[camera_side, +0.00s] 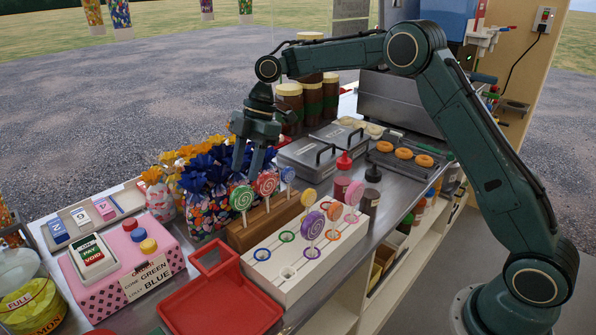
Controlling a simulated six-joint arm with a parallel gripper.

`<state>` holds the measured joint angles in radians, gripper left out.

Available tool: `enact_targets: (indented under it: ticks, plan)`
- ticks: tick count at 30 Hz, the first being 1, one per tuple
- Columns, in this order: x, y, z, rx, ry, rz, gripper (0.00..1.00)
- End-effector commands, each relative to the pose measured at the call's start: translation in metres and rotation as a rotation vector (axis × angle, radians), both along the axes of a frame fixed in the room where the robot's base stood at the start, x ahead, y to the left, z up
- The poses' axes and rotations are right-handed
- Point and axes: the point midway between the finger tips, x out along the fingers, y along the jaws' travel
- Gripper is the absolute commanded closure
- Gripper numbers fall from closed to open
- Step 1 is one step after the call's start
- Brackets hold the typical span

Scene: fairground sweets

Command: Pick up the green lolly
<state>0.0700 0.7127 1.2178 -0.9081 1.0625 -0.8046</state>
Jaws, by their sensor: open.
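The green lolly (242,198) is a swirled disc on a stick, standing upright at the left end of a wooden block (262,226). A red lolly (267,183) and a blue lolly (288,175) stand beside it in the same block. My gripper (247,168) points down with its fingers apart and empty. Its fingertips show just above the green and red lollies in the picture; I cannot tell how far behind or over them they are.
A white rack (300,270) with coloured rings holds several lollies, in front of the block. Wrapped sweet bags (205,190) crowd the left of my gripper. A red tray (220,300) and a pink button box (125,265) lie nearer. Grey lidded tins (305,155) stand behind.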

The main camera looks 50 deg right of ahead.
Motion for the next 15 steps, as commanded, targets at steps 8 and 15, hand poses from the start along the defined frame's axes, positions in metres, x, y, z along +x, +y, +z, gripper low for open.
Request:
enact_targets:
  ticks: [8, 15]
  plan:
    - [-0.001, 0.004, -0.010, -0.002, 0.002, 0.000, 0.58]
    - [-0.001, 0.015, -0.038, -0.003, 0.003, 0.001, 0.58]
